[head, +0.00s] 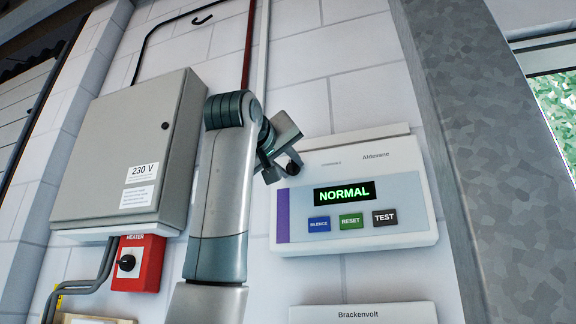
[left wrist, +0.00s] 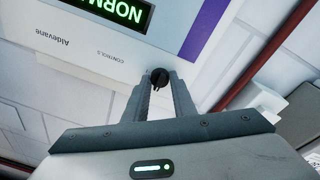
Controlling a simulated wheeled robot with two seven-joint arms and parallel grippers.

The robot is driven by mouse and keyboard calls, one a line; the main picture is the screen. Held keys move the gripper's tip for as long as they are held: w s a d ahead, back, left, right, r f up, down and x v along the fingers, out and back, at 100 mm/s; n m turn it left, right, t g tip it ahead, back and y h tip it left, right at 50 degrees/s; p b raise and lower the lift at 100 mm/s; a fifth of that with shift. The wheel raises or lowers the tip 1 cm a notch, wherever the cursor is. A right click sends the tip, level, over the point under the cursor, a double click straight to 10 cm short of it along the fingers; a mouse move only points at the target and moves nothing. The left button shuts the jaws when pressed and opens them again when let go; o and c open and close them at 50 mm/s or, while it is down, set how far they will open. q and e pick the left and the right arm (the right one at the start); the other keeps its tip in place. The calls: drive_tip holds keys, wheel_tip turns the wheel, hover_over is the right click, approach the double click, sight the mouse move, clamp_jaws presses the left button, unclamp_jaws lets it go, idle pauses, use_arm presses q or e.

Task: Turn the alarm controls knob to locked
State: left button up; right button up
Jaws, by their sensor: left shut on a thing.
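The alarm panel (head: 400,190) is a white box on the wall with a green "NORMAL" display, a purple stripe and the name Aldevane. Its controls knob (head: 292,168) is small and black, at the panel's upper left, partly hidden by my gripper. In the left wrist view the knob (left wrist: 159,78) sits between the fingertips, with the word "CONTROLS" beside it. My left gripper (head: 284,156) is shut on the knob. The knob's pointer and any locked mark cannot be made out. My right gripper is not in view.
A grey 230 V cabinet (head: 130,150) is left of my arm, with a red heater switch box (head: 138,264) below it. A galvanised post (head: 480,150) stands close to the panel's right. Red and white pipes run up the wall behind my gripper.

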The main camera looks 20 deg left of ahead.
use_arm(q)
drive_tip(key=shift+r, duration=0.1)
drive_tip(key=o, duration=1)
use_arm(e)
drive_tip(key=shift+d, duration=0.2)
use_arm(q)
drive_tip(key=shift+s, duration=0.2)
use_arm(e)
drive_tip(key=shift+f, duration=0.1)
